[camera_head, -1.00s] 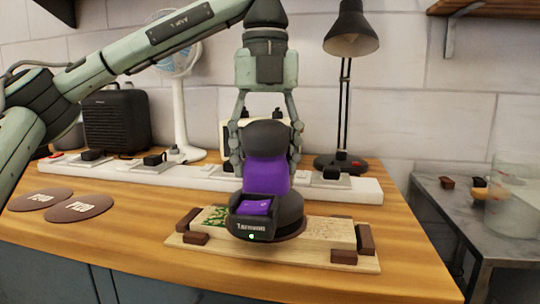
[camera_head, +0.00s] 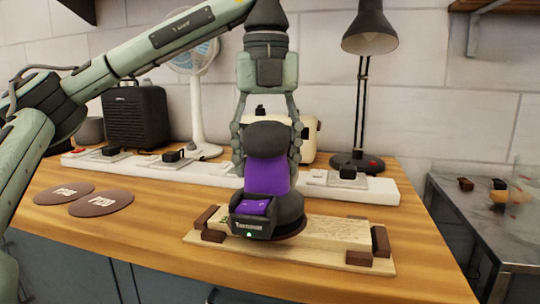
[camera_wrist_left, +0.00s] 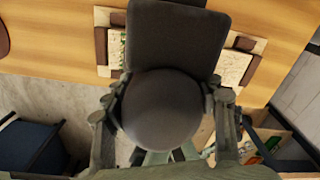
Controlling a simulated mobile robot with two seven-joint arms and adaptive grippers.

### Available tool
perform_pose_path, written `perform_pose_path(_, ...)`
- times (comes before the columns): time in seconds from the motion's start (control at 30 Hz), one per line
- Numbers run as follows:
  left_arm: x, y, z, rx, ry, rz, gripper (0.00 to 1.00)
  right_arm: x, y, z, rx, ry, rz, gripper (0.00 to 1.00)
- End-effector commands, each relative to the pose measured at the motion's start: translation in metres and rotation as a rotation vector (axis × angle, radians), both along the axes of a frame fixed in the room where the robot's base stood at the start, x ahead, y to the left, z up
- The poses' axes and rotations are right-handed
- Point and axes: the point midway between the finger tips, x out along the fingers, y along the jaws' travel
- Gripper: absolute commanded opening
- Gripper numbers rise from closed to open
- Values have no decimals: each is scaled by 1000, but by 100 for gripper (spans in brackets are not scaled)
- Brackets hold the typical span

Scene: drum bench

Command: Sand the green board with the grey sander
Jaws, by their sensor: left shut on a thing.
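The sander (camera_head: 268,180), purple and dark grey with a small green light on its front, stands upright on the board. My left gripper (camera_head: 267,148) is shut around its dark upper knob, which also shows in the left wrist view (camera_wrist_left: 160,110). The board (camera_head: 335,232) is mostly pale bare wood. A small patch of green shows at its left, beside the sander; the surface under the sander is hidden. The board sits on a light wooden base between dark brown blocks (camera_head: 380,240). My right gripper is not in view.
Two brown discs (camera_head: 100,201) lie on the bench at left. A white strip (camera_head: 375,190) with several small devices runs behind the board. A black lamp (camera_head: 360,100), white fan (camera_head: 197,100) and black box (camera_head: 137,115) stand at the back. Bare bench lies in front.

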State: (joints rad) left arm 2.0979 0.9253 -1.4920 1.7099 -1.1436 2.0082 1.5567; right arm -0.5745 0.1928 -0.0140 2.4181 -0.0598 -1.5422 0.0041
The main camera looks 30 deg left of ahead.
Motion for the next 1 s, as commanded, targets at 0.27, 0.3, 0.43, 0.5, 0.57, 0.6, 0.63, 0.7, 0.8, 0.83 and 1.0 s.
perform_pose_path(0.27,-3,10,0,5,7,5,17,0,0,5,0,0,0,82)
perform_pose_path(0.3,-3,11,0,5,7,5,17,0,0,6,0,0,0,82)
perform_pose_path(0.43,-4,15,0,5,7,4,17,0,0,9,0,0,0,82)
perform_pose_path(0.5,-4,17,0,5,7,5,17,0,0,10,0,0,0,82)
perform_pose_path(0.57,-5,19,0,5,7,5,17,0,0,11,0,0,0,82)
perform_pose_path(0.6,-5,20,1,5,7,5,17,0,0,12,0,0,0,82)
perform_pose_path(0.63,-6,21,1,5,7,5,17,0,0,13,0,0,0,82)
perform_pose_path(0.7,-6,23,1,5,7,5,17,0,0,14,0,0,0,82)
perform_pose_path(0.8,-7,26,1,5,7,4,17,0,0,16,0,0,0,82)
perform_pose_path(0.83,-7,27,1,5,7,4,17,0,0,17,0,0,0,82)
perform_pose_path(1.0,-9,32,2,4,6,4,17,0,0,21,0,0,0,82)
